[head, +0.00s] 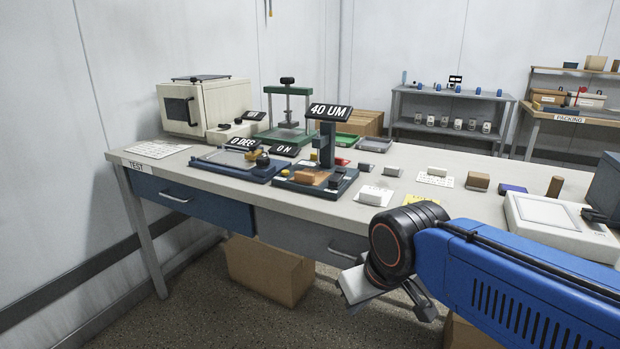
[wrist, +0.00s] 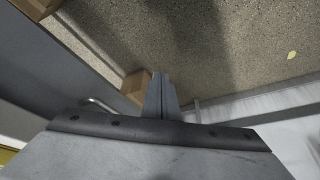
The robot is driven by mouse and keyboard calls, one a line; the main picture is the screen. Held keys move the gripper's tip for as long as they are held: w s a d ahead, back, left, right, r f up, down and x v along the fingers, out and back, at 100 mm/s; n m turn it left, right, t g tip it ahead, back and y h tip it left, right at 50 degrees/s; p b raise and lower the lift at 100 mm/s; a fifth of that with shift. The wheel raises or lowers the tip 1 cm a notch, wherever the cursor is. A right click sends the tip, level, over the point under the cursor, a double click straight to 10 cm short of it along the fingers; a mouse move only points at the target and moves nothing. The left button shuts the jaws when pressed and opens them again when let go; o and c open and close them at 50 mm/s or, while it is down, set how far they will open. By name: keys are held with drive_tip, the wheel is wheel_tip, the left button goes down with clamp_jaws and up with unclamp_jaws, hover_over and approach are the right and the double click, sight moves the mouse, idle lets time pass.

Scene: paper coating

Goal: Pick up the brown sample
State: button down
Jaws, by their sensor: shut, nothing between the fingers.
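Another brown block (head: 479,181) and a brown cylinder (head: 554,187) stand further right; I cannot tell for sure which is the sample. My gripper (wrist: 163,94) is shut and empty in the wrist view, over the floor. In the head view my wrist is in front of the table's front edge, apart from all the brown pieces. No brown sample shows in the wrist view.
The table (head: 395,213) also carries white blocks (head: 375,196), a white scale (head: 556,218), a green press (head: 288,132) and a cream oven (head: 205,103). A cardboard box (head: 268,269) stands under it. The floor at the front left is clear.

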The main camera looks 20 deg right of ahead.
drive_tip(key=c, duration=2.2)
unclamp_jaws()
drive_tip(key=o, duration=0.5)
drive_tip(key=shift+w+r, duration=0.2)
drive_tip(key=shift+r, duration=0.1)
drive_tip(key=w+r+n, duration=0.1)
drive_tip(key=w+r, duration=0.4)
drive_tip(key=r, duration=0.1)
drive_tip(key=w+r+n+g, duration=0.1)
drive_tip(key=w+r, duration=0.4)
drive_tip(key=r, duration=0.1)
drive_tip(key=w+d+r+n+g, duration=0.1)
drive_tip(key=w+r, duration=0.4)
drive_tip(key=r, duration=0.2)
drive_tip(key=shift+w+d, duration=0.1)
drive_tip(key=shift+w, duration=0.05)
wheel_tip(320, 180, up, 13)
drive_tip(key=n+g, duration=0.3)
drive_tip(key=n, duration=0.2)
hover_over(304, 173)
wheel_tip(304, 173, down, 18)
drive_tip(key=shift+r, duration=0.25)
